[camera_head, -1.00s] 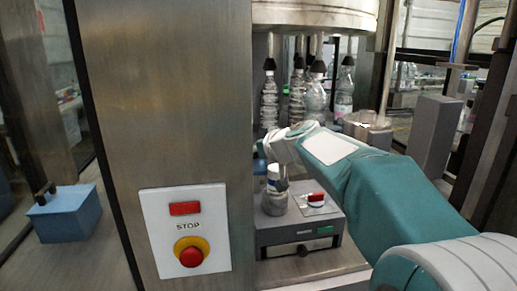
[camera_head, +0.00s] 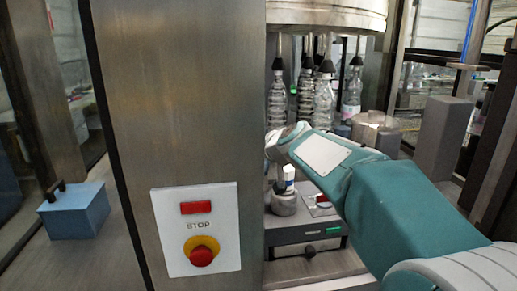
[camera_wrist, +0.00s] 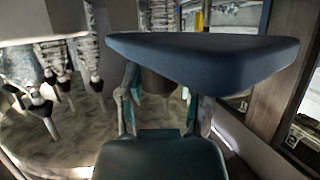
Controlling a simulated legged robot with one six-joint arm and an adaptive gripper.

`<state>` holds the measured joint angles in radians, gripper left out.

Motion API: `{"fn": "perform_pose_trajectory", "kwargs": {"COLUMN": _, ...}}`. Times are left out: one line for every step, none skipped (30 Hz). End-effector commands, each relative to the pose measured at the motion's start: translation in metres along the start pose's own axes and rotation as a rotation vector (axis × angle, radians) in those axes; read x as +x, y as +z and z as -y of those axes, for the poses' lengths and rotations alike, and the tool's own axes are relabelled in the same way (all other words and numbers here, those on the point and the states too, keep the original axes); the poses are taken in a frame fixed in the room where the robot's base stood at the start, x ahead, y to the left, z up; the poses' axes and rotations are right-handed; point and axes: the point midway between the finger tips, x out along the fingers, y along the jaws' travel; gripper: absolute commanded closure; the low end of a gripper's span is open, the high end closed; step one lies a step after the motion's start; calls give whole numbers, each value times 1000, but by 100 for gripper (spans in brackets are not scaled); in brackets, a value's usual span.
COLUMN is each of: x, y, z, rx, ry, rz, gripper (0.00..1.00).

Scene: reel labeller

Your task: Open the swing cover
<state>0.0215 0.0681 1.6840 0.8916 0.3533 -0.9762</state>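My gripper (camera_wrist: 160,108) shows in the wrist view with its two teal fingers apart. I see nothing clearly held between them. A dark blue slab (camera_wrist: 205,60) crosses the picture just beyond or above the fingertips; I cannot tell whether it is the swing cover or whether a finger touches it. In the head view my arm reaches in from the lower right, and its wrist hangs over a low grey unit (camera_head: 292,237) with a dark front and a small handle. My fingertips are hard to make out there. No swing cover can be clearly picked out in the head view.
A wide steel post (camera_head: 180,100) stands left of my arm, with a red stop button (camera_head: 201,256) on a white panel. Several bottles (camera_head: 323,100) hang under a round head behind my wrist. A grey block (camera_head: 442,140) stands at the right, a blue box (camera_head: 76,211) at the left.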

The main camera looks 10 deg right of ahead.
Motion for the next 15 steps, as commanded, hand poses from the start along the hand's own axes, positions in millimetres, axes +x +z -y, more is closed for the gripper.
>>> {"fn": "perform_pose_trajectory", "kwargs": {"x": 0, "y": 0, "z": 0, "rx": 0, "ry": 0, "rz": 1, "gripper": 24}}
{"fn": "perform_pose_trajectory", "kwargs": {"x": 0, "y": 0, "z": 0, "rx": 0, "ry": 0, "rz": 1, "gripper": 24}}
{"fn": "perform_pose_trajectory", "kwargs": {"x": 0, "y": 0, "z": 0, "rx": 0, "ry": 0, "rz": 1, "gripper": 24}}
{"fn": "perform_pose_trajectory", "kwargs": {"x": 0, "y": 0, "z": 0, "rx": 0, "ry": 0, "rz": 0, "gripper": 24}}
{"fn": "perform_pose_trajectory", "kwargs": {"x": 0, "y": 0, "z": 0, "rx": 0, "ry": 0, "rz": 0, "gripper": 24}}
{"fn": "perform_pose_trajectory", "kwargs": {"x": 0, "y": 0, "z": 0, "rx": 0, "ry": 0, "rz": 0, "gripper": 24}}
{"fn": "perform_pose_trajectory", "kwargs": {"x": 0, "y": 0, "z": 0, "rx": 0, "ry": 0, "rz": 0, "gripper": 24}}
{"fn": "perform_pose_trajectory", "kwargs": {"x": 0, "y": 0, "z": 0, "rx": 0, "ry": 0, "rz": 0, "gripper": 24}}
{"fn": "perform_pose_trajectory", "kwargs": {"x": 0, "y": 0, "z": 0, "rx": 0, "ry": 0, "rz": 0, "gripper": 24}}
{"fn": "perform_pose_trajectory", "kwargs": {"x": 0, "y": 0, "z": 0, "rx": 0, "ry": 0, "rz": 0, "gripper": 24}}
{"fn": "perform_pose_trajectory", "kwargs": {"x": 0, "y": 0, "z": 0, "rx": 0, "ry": 0, "rz": 0, "gripper": 24}}
{"fn": "perform_pose_trajectory", "kwargs": {"x": -1, "y": 0, "z": 0, "rx": 0, "ry": 0, "rz": 0, "gripper": 24}}
{"fn": "perform_pose_trajectory", "kwargs": {"x": -1, "y": 0, "z": 0, "rx": 0, "ry": 0, "rz": -1, "gripper": 24}}
{"fn": "perform_pose_trajectory", "kwargs": {"x": -3, "y": 0, "z": 0, "rx": 0, "ry": 0, "rz": -1, "gripper": 24}}
{"fn": "perform_pose_trajectory", "kwargs": {"x": -6, "y": -1, "z": 0, "rx": -1, "ry": 1, "rz": -1, "gripper": 24}}
